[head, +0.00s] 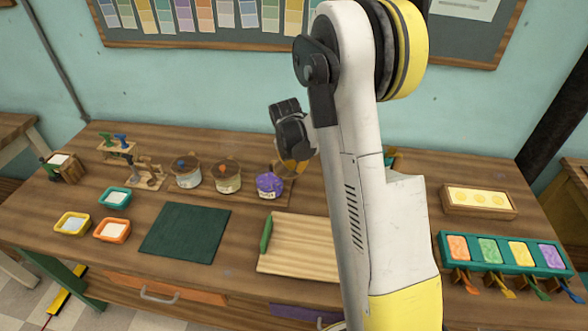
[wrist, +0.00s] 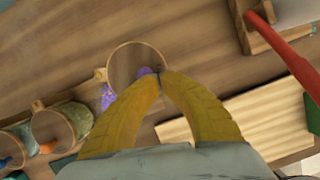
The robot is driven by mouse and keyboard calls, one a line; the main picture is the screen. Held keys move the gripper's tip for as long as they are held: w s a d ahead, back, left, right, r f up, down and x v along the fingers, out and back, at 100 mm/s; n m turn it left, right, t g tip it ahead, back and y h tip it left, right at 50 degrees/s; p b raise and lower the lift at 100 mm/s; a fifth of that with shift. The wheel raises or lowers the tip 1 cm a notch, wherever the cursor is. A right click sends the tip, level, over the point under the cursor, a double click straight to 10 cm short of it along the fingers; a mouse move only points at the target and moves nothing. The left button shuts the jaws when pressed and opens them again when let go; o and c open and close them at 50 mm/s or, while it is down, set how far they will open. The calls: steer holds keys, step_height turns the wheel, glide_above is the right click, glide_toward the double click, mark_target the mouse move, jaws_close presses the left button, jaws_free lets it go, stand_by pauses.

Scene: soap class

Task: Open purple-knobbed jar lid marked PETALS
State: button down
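The purple-labelled jar (head: 269,186) stands on the table, rightmost in a row of three jars. Its lettering is too small to read. Its round brown lid (wrist: 128,64) has a purple knob (wrist: 145,71); the jar's purple side (wrist: 106,97) shows below the lid in the wrist view. My gripper's yellow fingers (wrist: 160,75) meet at their tips, just beside the knob and overlapping the lid's edge in the picture. Nothing shows between them. Whether they touch the lid, and how far the lid is tilted, I cannot tell. In the head view my gripper (head: 290,168) partly hides the lid.
A pale board (head: 300,246) and dark green mat (head: 185,232) lie in front. Small coloured trays (head: 114,198) sit left; a teal rack (head: 505,253) and wooden box (head: 478,203) stand right.

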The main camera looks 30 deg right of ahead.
mark_target(298, 163)
steer(key=shift+w+d, duration=0.25)
steer(key=shift+d, duration=0.25)
steer(key=shift+w+d, duration=0.25)
steer(key=shift+d, duration=0.25)
steer(key=shift+w+d+b, duration=0.45)
steer(key=shift+w+d, duration=0.3)
steer(key=shift+d, duration=0.2)
steer(key=shift+w+d+n, duration=0.45)
steer(key=shift+w+n, duration=0.05)
steer(key=shift+n, duration=0.2)
steer(key=shift+w+a, duration=0.1)
steer(key=shift+a, duration=0.05)
steer(key=shift+w+a, duration=0.4)
steer(key=shift+a, duration=0.15)
